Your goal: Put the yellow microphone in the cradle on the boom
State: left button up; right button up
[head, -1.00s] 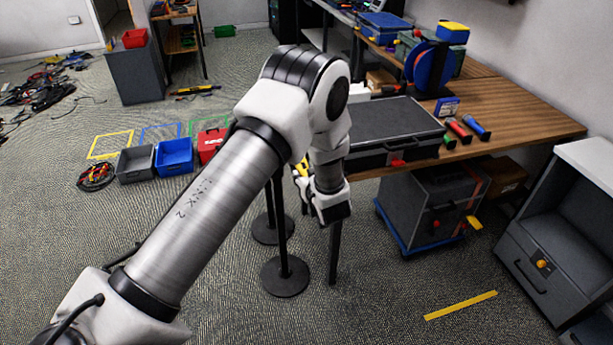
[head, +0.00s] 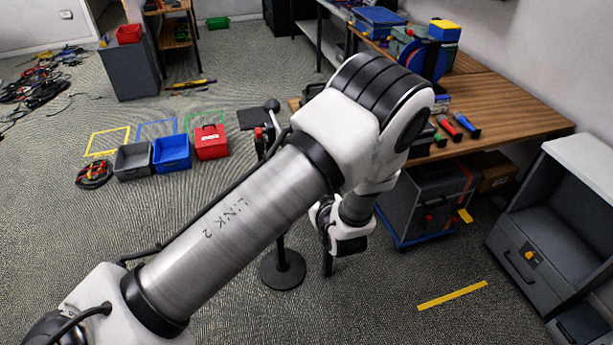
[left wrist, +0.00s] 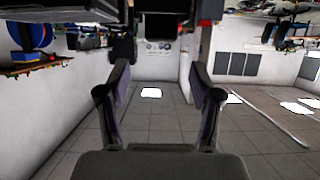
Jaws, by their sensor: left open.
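My left gripper (left wrist: 160,68) is open, with no object held between its fingers in the left wrist view. In the head view its wrist hangs low behind my large arm link, and the fingertips cannot be made out. A black stand with a round base (head: 283,270) stands on the floor beside it. A dark upper part with a rounded end (head: 272,106) shows left of my arm; it may belong to the boom. I cannot make out the cradle. I cannot make out the yellow microphone in either current view. My right gripper is not in view.
Red (head: 444,125) and blue (head: 466,125) handled items lie on the wooden table (head: 525,105). A grey cabinet (head: 430,200) sits below. Grey (head: 133,160), blue (head: 172,153) and red (head: 210,142) containers line the left floor. The front right floor is mostly clear.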

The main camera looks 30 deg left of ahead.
pick_arm(q)
jog(key=s+f+m+g+h, duration=0.3)
jog(key=s+f+m+h, duration=0.2)
jog(key=s+f, duration=0.6)
jog(key=s+d+f+m+g+h, duration=0.2)
jog(key=s+d+f+g+h, duration=0.1)
jog(key=s, duration=0.7)
jog(key=s+d+f+m+g+h, duration=0.2)
jog(key=s+d+f+g, duration=0.1)
jog(key=s, duration=0.7)
notch_tip(320, 180, down, 11)
jog(key=b, duration=1)
jog(key=shift+w+r, duration=0.2)
jog(key=shift+w, duration=0.2)
jog(key=shift+s+a, duration=0.1)
jog(key=shift+s, duration=0.05)
